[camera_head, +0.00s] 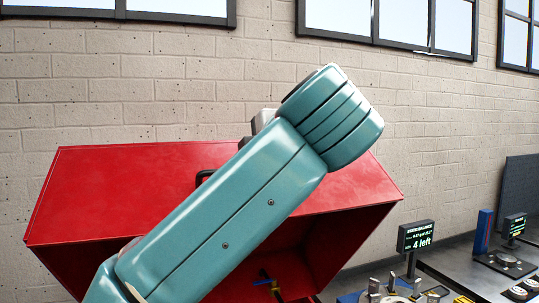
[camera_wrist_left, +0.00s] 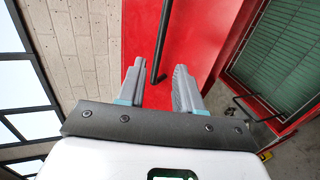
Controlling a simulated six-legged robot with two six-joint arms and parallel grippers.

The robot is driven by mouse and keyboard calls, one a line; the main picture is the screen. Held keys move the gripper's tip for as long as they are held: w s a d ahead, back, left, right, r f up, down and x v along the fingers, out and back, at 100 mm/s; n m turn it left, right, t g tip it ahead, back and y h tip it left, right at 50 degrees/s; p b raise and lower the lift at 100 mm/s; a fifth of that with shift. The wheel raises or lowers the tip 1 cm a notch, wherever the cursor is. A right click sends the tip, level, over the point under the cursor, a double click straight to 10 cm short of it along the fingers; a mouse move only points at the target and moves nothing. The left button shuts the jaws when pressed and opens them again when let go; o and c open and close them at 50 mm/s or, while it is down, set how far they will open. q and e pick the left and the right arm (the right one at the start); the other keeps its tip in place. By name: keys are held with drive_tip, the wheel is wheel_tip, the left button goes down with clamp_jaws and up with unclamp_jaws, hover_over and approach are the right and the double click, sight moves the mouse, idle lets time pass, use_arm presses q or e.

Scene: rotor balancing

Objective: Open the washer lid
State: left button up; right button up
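The red washer's lid (camera_head: 110,185) is raised at a slant in the head view, with the dark red interior (camera_head: 290,245) showing below it. A black handle (camera_head: 204,176) on the lid shows partly beside my left arm. In the left wrist view the black handle bar (camera_wrist_left: 162,40) runs over the red lid (camera_wrist_left: 205,35) and between the fingers of my left gripper (camera_wrist_left: 160,66). The fingers are apart, with gaps beside the bar. In the head view my left arm hides most of this gripper and the lid's middle. My right gripper is not in view.
A static balance display (camera_head: 415,237) reading "4 left" stands right of the washer, above a bench with metal parts (camera_head: 390,290). A blue block (camera_head: 483,232) stands farther right. A green grate (camera_wrist_left: 275,50) shows in the wrist view. A brick wall (camera_head: 150,85) is behind.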

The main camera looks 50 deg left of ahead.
use_arm(q)
drive_tip(key=v, duration=0.5)
drive_tip(key=shift+s+d, duration=0.15)
drive_tip(key=shift+d, duration=0.2)
